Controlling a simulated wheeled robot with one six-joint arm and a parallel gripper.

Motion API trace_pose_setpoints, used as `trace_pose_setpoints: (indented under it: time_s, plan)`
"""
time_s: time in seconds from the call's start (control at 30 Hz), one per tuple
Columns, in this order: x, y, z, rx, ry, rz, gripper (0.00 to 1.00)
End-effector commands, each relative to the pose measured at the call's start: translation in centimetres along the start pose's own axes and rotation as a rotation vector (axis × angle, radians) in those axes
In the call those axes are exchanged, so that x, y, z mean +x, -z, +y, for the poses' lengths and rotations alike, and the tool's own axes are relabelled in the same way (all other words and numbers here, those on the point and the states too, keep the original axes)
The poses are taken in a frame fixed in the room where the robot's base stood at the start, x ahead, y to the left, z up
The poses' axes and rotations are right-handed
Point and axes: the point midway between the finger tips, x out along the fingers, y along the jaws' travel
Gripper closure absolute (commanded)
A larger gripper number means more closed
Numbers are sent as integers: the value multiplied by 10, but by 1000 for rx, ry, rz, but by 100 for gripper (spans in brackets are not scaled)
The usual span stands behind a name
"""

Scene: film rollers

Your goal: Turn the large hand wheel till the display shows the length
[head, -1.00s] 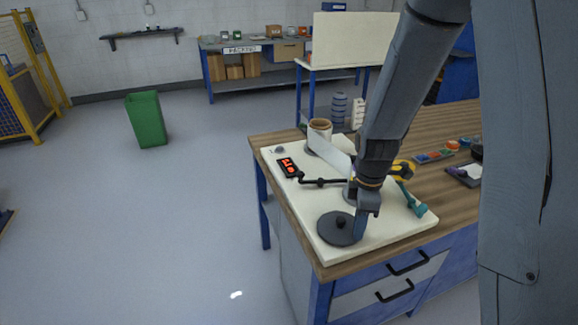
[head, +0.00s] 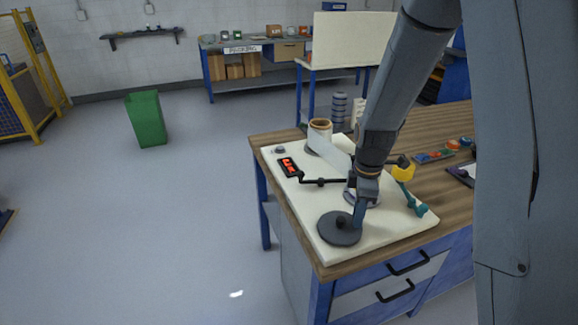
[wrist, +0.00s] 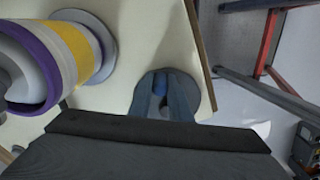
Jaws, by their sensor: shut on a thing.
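The large hand wheel (head: 336,231) is a dark grey disc lying flat near the front corner of the cream board. My gripper (head: 357,222) points down at its right rear part. In the wrist view my gripper (wrist: 164,88) is shut on a blue handle (wrist: 160,80), mostly hidden between the fingers, with the grey wheel (wrist: 203,100) behind. The display (head: 288,166) is a small black box with glowing red-orange characters, too small to read surely. A white film strip (head: 336,149) runs from a roll (head: 319,131) at the back toward a roller partly hidden by my arm.
A black bar (head: 322,182) crosses the board between display and my wrist. A yellow part (head: 403,173) and a teal piece (head: 417,208) stand to the right. Coloured items (head: 434,157) lie on the wooden bench farther right. A green bin (head: 147,120) stands on open floor.

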Motion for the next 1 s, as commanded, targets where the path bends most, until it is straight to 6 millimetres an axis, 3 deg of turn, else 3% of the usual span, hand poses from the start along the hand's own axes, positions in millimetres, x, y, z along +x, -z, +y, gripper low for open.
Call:
trace_pose_setpoints:
  time_s: [1.0]
  plan:
    - [0, 13, 18, 0, 3, -1, 94]
